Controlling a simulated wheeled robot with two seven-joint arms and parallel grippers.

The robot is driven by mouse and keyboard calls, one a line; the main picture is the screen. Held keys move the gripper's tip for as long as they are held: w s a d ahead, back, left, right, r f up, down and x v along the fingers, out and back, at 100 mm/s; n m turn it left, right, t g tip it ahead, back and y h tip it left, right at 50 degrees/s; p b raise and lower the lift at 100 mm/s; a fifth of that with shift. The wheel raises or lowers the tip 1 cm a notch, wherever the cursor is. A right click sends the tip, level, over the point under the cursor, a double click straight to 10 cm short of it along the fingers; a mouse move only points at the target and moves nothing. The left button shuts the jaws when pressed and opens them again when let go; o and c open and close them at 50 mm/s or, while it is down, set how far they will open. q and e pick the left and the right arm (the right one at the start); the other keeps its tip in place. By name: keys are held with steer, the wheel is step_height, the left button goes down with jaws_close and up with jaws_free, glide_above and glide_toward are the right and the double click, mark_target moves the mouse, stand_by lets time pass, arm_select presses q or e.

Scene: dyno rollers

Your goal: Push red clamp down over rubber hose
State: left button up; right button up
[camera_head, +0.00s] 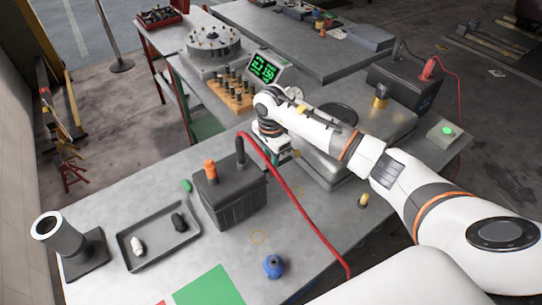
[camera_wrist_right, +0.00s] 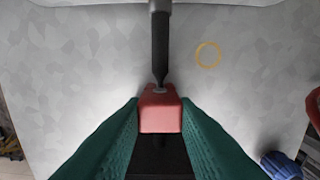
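In the right wrist view a small red block, which I take as the red clamp (camera_wrist_right: 160,112), sits between my right gripper's green fingers (camera_wrist_right: 160,125). Both fingertips meet its sides, so the gripper looks shut on it. A dark rod with a tapered tip (camera_wrist_right: 160,50) meets the block's top edge; I cannot tell whether it is the rubber hose. In the head view my right gripper (camera_head: 272,148) is behind the black battery-like box (camera_head: 232,200), its fingers largely hidden. My left gripper is not in view.
The grey table (camera_head: 125,195) holds a tray (camera_head: 133,267) with two small items, a cylinder stand (camera_head: 62,237), a green mat (camera_head: 208,287) and a blue part (camera_head: 273,266). A display (camera_head: 264,69) and a peg block (camera_head: 233,95) stand behind.

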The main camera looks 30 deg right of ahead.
steer(key=o, duration=0.5)
steer(key=shift+f, duration=0.15)
step_height(320, 180, up, 12)
steer(key=b, duration=0.3)
stand_by(0.4)
